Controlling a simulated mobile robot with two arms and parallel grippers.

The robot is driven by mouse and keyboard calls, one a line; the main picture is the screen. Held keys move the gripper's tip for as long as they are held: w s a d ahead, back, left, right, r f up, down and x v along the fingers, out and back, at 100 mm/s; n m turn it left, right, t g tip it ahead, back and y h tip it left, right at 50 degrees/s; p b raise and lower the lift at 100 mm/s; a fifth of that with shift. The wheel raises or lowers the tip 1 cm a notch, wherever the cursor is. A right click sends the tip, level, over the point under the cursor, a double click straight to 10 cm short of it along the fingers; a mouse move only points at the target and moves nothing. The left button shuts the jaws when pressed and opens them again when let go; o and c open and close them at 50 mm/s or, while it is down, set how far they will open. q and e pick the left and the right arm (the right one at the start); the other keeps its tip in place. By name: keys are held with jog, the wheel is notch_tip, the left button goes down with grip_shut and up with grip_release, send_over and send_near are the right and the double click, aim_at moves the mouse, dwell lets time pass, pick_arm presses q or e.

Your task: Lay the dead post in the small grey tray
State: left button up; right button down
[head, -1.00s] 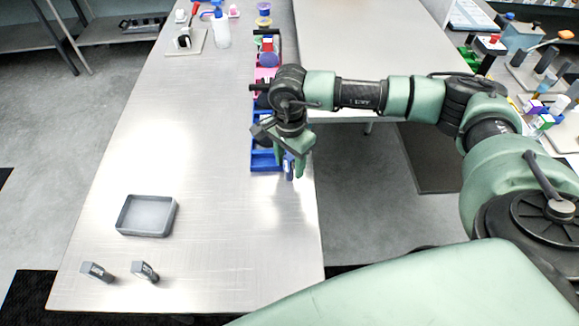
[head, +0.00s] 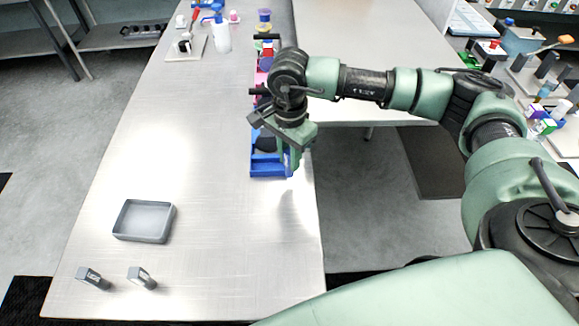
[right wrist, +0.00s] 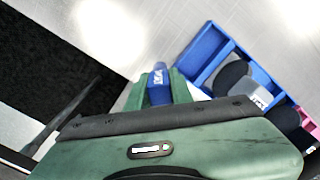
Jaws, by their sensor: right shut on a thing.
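My right gripper (head: 290,162) is at the right edge of the table, beside the blue rack. In the right wrist view the gripper (right wrist: 160,88) is shut on a blue post (right wrist: 158,84) with a pale label. In the head view the fingers and wrist mostly hide this post. Whether it clears the table is hard to tell. The small grey tray (head: 118,236) sits at the near left of the table and looks empty. It is well apart from the gripper. My left gripper is not in view.
Two small grey labelled blocks (head: 93,278) (head: 142,278) stand in front of the tray. The blue rack (head: 268,171), also in the right wrist view (right wrist: 203,55), holds dark and coloured items. The table (head: 200,190) between rack and tray is clear.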

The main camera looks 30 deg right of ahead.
notch_tip(320, 180, up, 16)
jog(key=b, duration=0.3)
